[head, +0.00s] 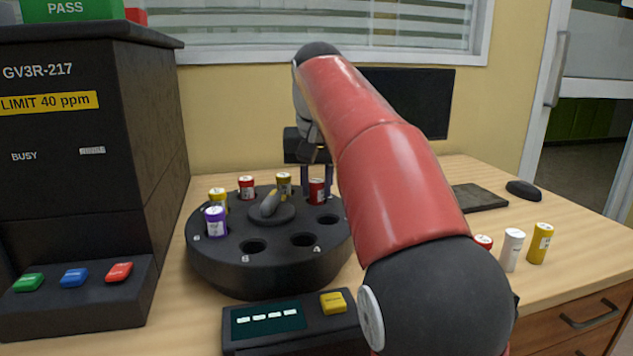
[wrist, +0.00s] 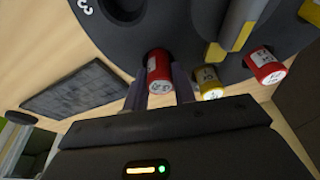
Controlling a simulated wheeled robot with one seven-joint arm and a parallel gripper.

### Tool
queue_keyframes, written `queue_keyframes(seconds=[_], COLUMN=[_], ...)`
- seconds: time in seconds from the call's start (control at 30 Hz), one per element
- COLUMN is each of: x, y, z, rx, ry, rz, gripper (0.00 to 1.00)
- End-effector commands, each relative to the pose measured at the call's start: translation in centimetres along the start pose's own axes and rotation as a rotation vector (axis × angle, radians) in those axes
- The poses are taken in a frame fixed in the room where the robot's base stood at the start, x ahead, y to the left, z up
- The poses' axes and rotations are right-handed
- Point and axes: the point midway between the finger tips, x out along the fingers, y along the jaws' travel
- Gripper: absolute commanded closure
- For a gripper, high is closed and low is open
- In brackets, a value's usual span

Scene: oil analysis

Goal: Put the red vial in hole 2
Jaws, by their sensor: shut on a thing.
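My gripper (head: 317,178) is shut on a red vial (head: 317,191) with a white label, at the back right of the dark round carousel (head: 270,285). In the wrist view the same red vial (wrist: 158,75) stands between my two fingers (wrist: 159,92). It is upright at the carousel's hole position between the yellow vial (head: 284,183) and the empty hole marked 3 (head: 327,219). Its lower end appears to be in that hole, but I cannot tell how deep. The number at this hole is hidden.
Other carousel holes hold a red vial (head: 246,187), a yellow vial (head: 218,197) and a purple vial (head: 215,222). A yellow-and-grey handle (head: 271,203) rises at the centre. Red, white (head: 511,250) and yellow vials stand at right. The black analyser (head: 90,150) is at left.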

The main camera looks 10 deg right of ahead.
Motion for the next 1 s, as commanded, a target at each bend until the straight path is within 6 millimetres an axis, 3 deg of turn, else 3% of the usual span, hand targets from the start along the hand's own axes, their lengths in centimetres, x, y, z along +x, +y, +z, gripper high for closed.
queue_keyframes(seconds=[0.1, 0.13, 0.33, 0.67, 1.0], x=[0.3, 0.3, 0.2, -0.4, -6.0], y=[0.0, 0.0, 0.0, 0.0, 0.0], z=[0.1, 0.1, 0.1, 0.0, -0.1], rx=[0.000, 0.000, 0.000, 0.000, 0.001], ry=[0.000, 0.000, 0.000, 0.001, 0.002], rz=[0.000, 0.000, 0.000, 0.000, 0.000], gripper=[0.99, 0.72, 0.48, 0.48, 0.48])
